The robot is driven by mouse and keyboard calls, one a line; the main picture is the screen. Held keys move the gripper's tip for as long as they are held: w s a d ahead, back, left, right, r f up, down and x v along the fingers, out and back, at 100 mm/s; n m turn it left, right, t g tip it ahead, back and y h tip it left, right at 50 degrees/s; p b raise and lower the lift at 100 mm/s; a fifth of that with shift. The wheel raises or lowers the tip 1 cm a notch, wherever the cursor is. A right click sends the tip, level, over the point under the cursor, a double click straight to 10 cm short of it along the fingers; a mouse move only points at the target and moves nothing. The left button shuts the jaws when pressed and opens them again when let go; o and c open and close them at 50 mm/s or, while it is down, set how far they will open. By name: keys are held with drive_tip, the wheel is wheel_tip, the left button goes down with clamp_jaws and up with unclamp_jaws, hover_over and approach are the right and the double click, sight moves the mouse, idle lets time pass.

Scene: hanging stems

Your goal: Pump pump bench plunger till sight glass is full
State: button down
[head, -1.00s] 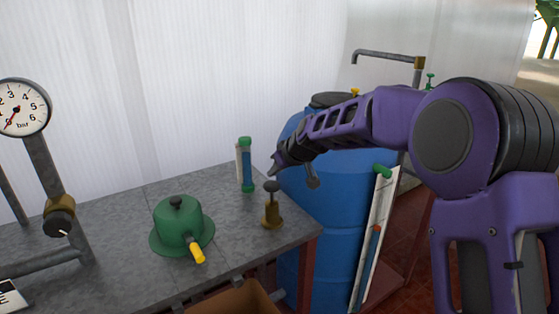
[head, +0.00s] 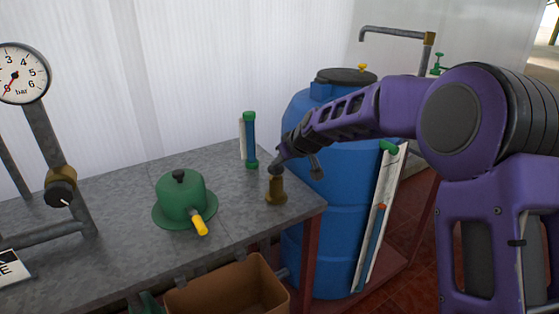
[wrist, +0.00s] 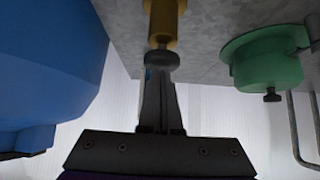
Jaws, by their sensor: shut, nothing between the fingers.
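The brass pump (head: 276,189) stands near the bench's right front corner, with a dark round plunger knob (head: 275,169) on top. My gripper (head: 279,158) is shut and empty, its tips at the top of the knob. In the wrist view the shut fingers (wrist: 160,85) point at the knob (wrist: 162,60) and appear to touch it. The brass body (wrist: 163,22) lies beyond. The sight glass (head: 250,141), a tube with green end caps, stands behind the pump; blue shows along most of it. Its exact level is too small to tell.
A green domed unit (head: 182,196) with a yellow handle sits left of the pump. A gauge (head: 22,74) stands at far left. A blue barrel (head: 325,220) and a slanted board with a tube (head: 376,225) are right of the bench. A cardboard box (head: 230,287) is below.

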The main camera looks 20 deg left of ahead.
sight(281, 171)
drive_tip(key=shift+s+f, duration=0.1)
drive_tip(key=shift+f, duration=0.3)
drive_tip(key=r+p, duration=0.2)
drive_tip(key=r, duration=0.3)
drive_tip(key=shift+d, duration=0.2)
drive_tip(key=v, duration=0.9)
drive_tip(key=shift+s+d, duration=0.1)
idle(0.3)
